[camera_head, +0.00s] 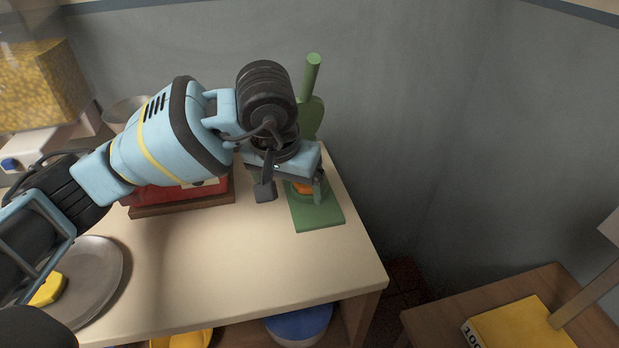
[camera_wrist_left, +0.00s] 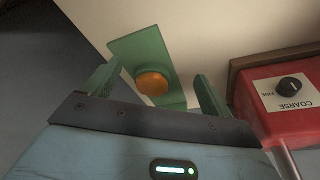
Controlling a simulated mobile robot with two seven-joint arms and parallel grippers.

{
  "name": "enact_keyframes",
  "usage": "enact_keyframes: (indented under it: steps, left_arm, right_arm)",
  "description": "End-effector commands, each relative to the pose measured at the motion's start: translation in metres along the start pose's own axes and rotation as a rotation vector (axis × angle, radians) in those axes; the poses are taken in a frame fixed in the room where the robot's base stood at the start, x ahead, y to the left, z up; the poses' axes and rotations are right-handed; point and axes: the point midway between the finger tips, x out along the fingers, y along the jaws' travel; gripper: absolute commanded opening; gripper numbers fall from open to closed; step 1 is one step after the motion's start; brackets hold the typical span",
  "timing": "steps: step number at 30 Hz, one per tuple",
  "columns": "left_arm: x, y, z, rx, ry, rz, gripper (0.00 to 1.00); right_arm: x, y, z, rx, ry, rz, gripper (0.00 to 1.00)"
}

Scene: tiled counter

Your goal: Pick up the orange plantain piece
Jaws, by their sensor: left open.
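The orange plantain piece (camera_head: 303,188) sits on the green press (camera_head: 318,217), inside its round seat, and is partly hidden by my left gripper in the head view. In the left wrist view the piece (camera_wrist_left: 152,83) is a round orange disc on the green base (camera_wrist_left: 140,50), between the fingers. My left gripper (camera_head: 291,190) is open above the press, its fingers on either side of the piece. In the wrist view the gripper (camera_wrist_left: 158,87) shows a gap from each finger to the piece. My right gripper is not in view.
A red box (camera_head: 165,197) with a COARSE knob (camera_wrist_left: 289,87) stands close beside the press. The press's tall green handle (camera_head: 312,72) rises behind my gripper. A metal plate (camera_head: 98,275) with a yellow piece (camera_head: 48,290) lies front left. The front middle counter is clear.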

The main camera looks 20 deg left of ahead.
Motion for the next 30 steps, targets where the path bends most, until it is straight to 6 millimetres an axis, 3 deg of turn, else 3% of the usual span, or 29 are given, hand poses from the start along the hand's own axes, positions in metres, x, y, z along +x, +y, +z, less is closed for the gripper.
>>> enact_keyframes:
  steps: [15, 29, 30]
  left_arm:
    - [0.017, 0.001, -0.064, -0.002, 0.000, 0.002, 0.85]
    - [0.021, 0.001, -0.077, -0.001, 0.000, 0.000, 0.85]
    - [0.028, 0.000, -0.077, -0.001, -0.003, 0.000, 0.85]
  right_arm:
    - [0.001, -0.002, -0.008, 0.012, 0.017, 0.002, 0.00]
    - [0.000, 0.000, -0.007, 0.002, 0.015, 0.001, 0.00]
    - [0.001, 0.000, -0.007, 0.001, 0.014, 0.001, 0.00]
